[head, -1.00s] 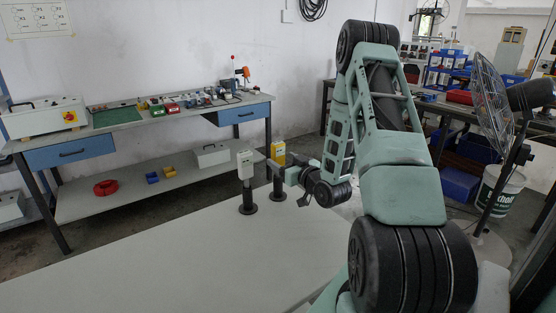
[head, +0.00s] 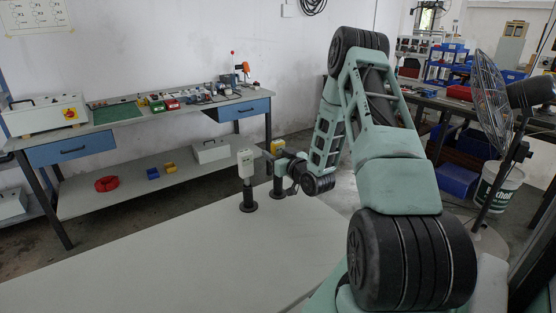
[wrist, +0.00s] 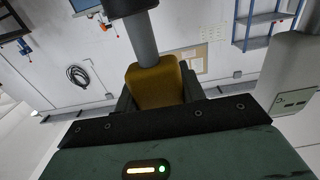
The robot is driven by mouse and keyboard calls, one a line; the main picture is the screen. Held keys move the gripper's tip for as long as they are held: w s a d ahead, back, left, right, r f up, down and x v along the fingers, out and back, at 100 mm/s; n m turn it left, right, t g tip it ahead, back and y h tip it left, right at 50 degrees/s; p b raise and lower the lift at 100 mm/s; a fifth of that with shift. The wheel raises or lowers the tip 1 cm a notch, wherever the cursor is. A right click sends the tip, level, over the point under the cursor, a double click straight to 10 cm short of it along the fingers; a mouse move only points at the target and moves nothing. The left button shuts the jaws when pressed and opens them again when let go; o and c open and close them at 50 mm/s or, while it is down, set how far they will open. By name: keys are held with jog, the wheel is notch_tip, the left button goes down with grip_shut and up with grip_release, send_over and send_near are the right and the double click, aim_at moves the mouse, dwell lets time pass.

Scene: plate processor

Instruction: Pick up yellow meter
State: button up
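The yellow meter (head: 277,146) stands on a dark post at the white table, partly hidden behind my gripper (head: 278,161) in the head view. In the wrist view the yellow meter (wrist: 155,87) appears upside down on its grey post, between the two dark fingers of my gripper (wrist: 158,95). The fingers are spread, one on each side of the meter, close to it. I cannot tell whether they touch it. The meter is still on its post.
A white meter (head: 246,162) stands on a similar post just left of the yellow one; it also shows at the right of the wrist view (wrist: 290,75). The white table (head: 150,255) is clear in front. A workbench (head: 150,120) with tools stands behind.

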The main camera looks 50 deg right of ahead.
jog(key=shift+r, duration=0.15)
notch_tip(320, 180, up, 20)
jog(key=p, duration=0.5)
dwell(1.0)
